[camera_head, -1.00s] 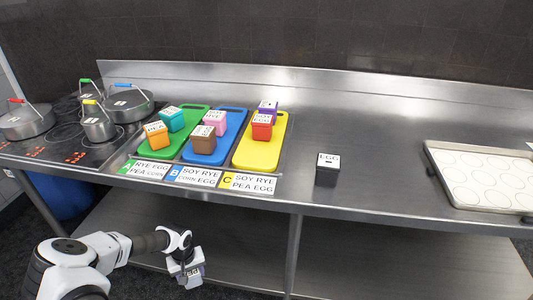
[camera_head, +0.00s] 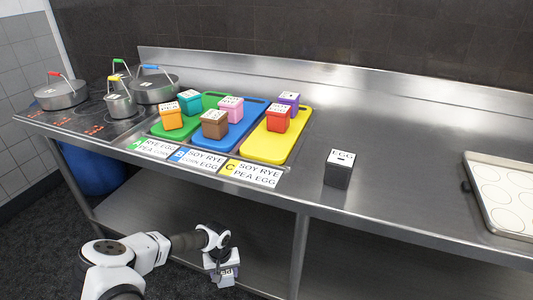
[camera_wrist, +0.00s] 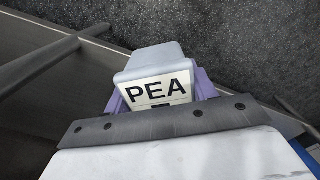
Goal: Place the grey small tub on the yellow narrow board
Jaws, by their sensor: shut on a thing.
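My gripper (camera_head: 223,268) is shut on a small light grey tub (camera_wrist: 152,58) with a white label reading PEA. In the head view the tub (camera_head: 228,276) hangs low, in front of the counter and below its top. The yellow narrow board (camera_head: 262,148) lies on the counter, the rightmost of three boards. A red tub (camera_head: 277,123) stands on it, with a purple tub (camera_head: 291,109) behind. The front part of the yellow board is bare.
A dark tub labelled EGG (camera_head: 338,176) stands right of the boards. The blue board (camera_head: 232,141) and green board (camera_head: 163,131) hold other tubs. Label cards, C (camera_head: 252,173) among them, lie along the front. Pots stand at left, a baking tray (camera_head: 510,190) at right.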

